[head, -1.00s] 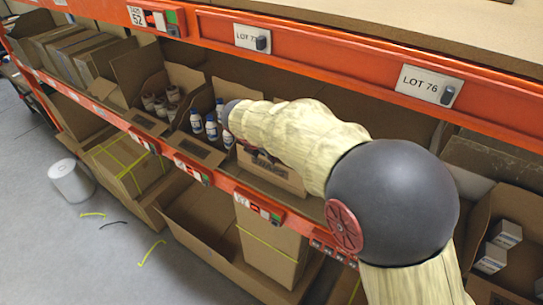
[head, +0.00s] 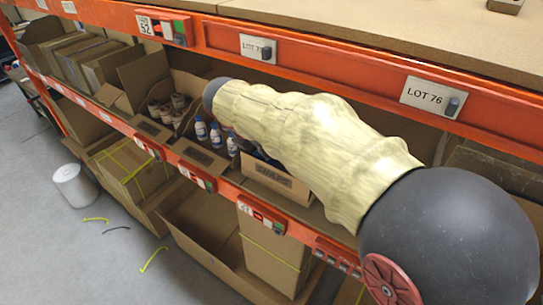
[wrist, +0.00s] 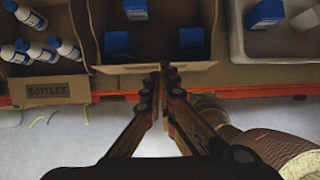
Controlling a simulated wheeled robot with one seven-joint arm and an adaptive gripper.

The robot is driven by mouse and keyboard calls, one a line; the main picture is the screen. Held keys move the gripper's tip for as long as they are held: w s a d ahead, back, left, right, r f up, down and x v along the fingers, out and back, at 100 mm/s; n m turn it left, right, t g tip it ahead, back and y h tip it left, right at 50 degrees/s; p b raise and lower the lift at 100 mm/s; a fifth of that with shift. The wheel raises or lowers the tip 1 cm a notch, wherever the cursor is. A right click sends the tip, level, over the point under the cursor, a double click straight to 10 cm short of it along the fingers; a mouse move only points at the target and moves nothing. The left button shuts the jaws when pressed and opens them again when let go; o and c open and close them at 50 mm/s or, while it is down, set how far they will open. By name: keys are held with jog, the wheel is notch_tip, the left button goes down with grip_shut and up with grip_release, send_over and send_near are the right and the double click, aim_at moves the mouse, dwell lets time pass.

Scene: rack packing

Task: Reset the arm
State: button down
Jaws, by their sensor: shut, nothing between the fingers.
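My gripper (wrist: 163,75) shows in the wrist view, with its two fingers close together and nothing between them. Its tips are at the front edge of a cardboard box (wrist: 150,67) that holds blue items (wrist: 118,43). In the head view my arm reaches across the shelf from the lower right, and the gripper is hidden behind it.
An orange rack beam (head: 300,62) runs above the shelf. Bottles (head: 215,134) stand in a box left of my arm, and they also show in the wrist view (wrist: 40,52). A white tray (wrist: 262,45) stands at the right. A white roll (head: 75,186) stands on the floor.

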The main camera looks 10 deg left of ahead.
jog(key=s+f+m+g, duration=0.2)
jog(key=s+f+m, duration=0.3)
jog(key=m, duration=0.4)
jog(key=s+d+f+m+t+y+b, duration=0.1)
jog(key=s+d+f+m+b, duration=1)
jog(key=d+f+b, duration=0.3)
jog(key=s+d+f+m+t+y+b, duration=0.1)
jog(key=s+d+f+m+b, duration=1)
jog(key=d+f+b, duration=0.4)
jog(key=shift+s+d+b, duration=0.45)
jog(key=shift+d+b, duration=1.5)
jog(key=shift+b, duration=1.05)
jog(key=shift+f, duration=0.1)
